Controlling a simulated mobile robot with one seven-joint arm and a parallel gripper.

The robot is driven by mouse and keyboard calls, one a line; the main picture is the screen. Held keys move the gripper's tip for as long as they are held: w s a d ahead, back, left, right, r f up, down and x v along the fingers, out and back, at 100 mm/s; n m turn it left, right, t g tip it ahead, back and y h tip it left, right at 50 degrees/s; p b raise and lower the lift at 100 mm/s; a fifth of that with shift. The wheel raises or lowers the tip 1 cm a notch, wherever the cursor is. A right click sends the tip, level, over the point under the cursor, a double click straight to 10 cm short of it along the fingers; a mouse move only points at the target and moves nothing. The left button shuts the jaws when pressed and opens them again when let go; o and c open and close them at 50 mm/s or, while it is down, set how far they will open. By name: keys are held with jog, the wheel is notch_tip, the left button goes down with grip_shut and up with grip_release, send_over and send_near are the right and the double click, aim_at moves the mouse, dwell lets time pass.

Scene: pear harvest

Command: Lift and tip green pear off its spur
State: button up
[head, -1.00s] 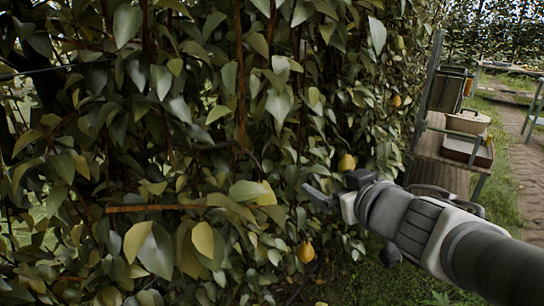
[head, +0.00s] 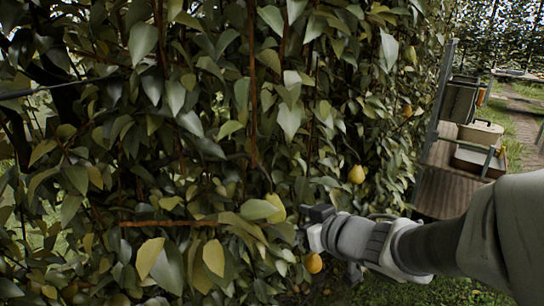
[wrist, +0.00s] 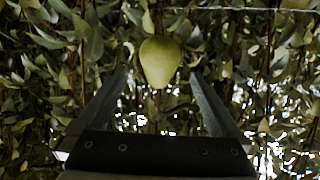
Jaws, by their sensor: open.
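A yellow-green pear (wrist: 160,62) hangs among leaves in the wrist view, centred between the two fingertips and a little beyond them. In the head view a yellow-green pear (head: 276,208) shows partly behind a leaf, just left of my gripper (head: 304,227); it appears to be the same one. My gripper, seen also in the wrist view (wrist: 159,73), is open and empty, with a finger on each side of the pear's line. I see no contact with the pear. Its spur is not clearly visible.
Dense leaves and brown branches (head: 168,224) fill the left and middle. Other yellow pears hang right of the gripper (head: 356,174) and below it (head: 313,263).

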aim_at(265, 213)
jog(key=shift+r+p+x, duration=0.25)
jog(key=shift+p+x, duration=0.9)
jog(key=shift+p, duration=0.8)
jog(key=x, duration=0.9)
jog(key=shift+a+f, duration=0.1)
jog(key=shift+f, duration=0.05)
jog(key=c, duration=1.4)
jog(key=shift+o, duration=0.2)
jog(key=shift+s+g+p, duration=0.45)
jog(key=shift+g+p, duration=0.05)
jog(key=shift+p, duration=1.05)
jog(key=shift+s+d+f+h+p, duration=0.1)
jog(key=shift+d+f+h+p, duration=0.1)
jog(key=shift+h+p, duration=0.15)
jog(key=shift+s+r+g+p, duration=0.15)
jog(key=shift+g+p, duration=0.15)
jog(key=shift+p, duration=0.15)
